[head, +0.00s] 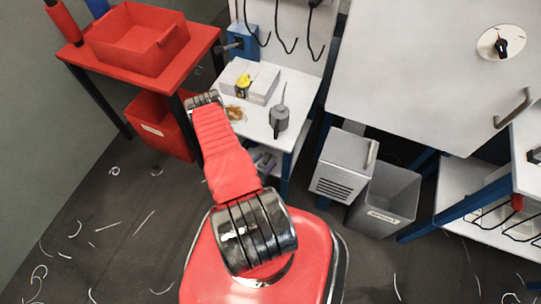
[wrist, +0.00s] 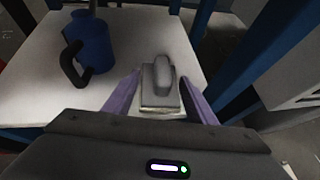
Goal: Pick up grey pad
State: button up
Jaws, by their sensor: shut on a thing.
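The grey pad (wrist: 162,78) is a small grey block with a rounded raised grip on a paler, flat base. It sits between the two purple fingers of my gripper (wrist: 160,96) in the wrist view. My gripper is shut on the pad, which is over the right part of a white tabletop (wrist: 35,90). I cannot tell whether the pad's underside touches the tabletop.
A blue can-like thing with a black handle (wrist: 90,45) stands left of the pad. The white table (head: 262,112) holds a grey oil can (head: 279,121) and a pale box (head: 250,82). A red bench (head: 195,43) stands left; a grey bin (head: 384,200) stands right.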

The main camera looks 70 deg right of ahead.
jog(key=w+a, duration=0.2)
jog(key=a, duration=0.5)
jog(key=shift+w+a, duration=0.15)
jog(key=shift+a, duration=0.2)
jog(key=w+r+n+t, duration=0.2)
jog(key=w+r, duration=0.4)
jog(key=w, duration=0.4)
jog(key=w+r+n+t, duration=0.2)
jog(key=w+r, duration=0.5)
jog(key=w, duration=0.3)
jog(key=w+a+r+n+t, duration=0.2)
jog(key=w+a+r, duration=0.2)
jog(key=w+r, duration=0.4)
jog(key=w+a+r+n+t, duration=0.2)
jog(key=w+a+r+t, duration=0.15)
jog(key=w+r, duration=0.35)
jog(key=w+a+r+n+t+y, duration=0.2)
jog(key=w+a+r+n, duration=0.1)
jog(key=a+r, duration=0.45)
jog(key=w+a+r+n+t+y, duration=0.15)
jog(key=w+a+r, duration=0.25)
jog(key=a+r, duration=0.4)
jog(key=s+a+r+n+t+y, duration=0.2)
jog(key=a+r+n+y, duration=0.2)
jog(key=a+r, duration=0.9)
notch_tip(320, 180, up, 2)
jog(key=shift+s+a+n, duration=0.25)
jog(key=shift+a+n, duration=0.05)
jog(key=shift+n, duration=0.45)
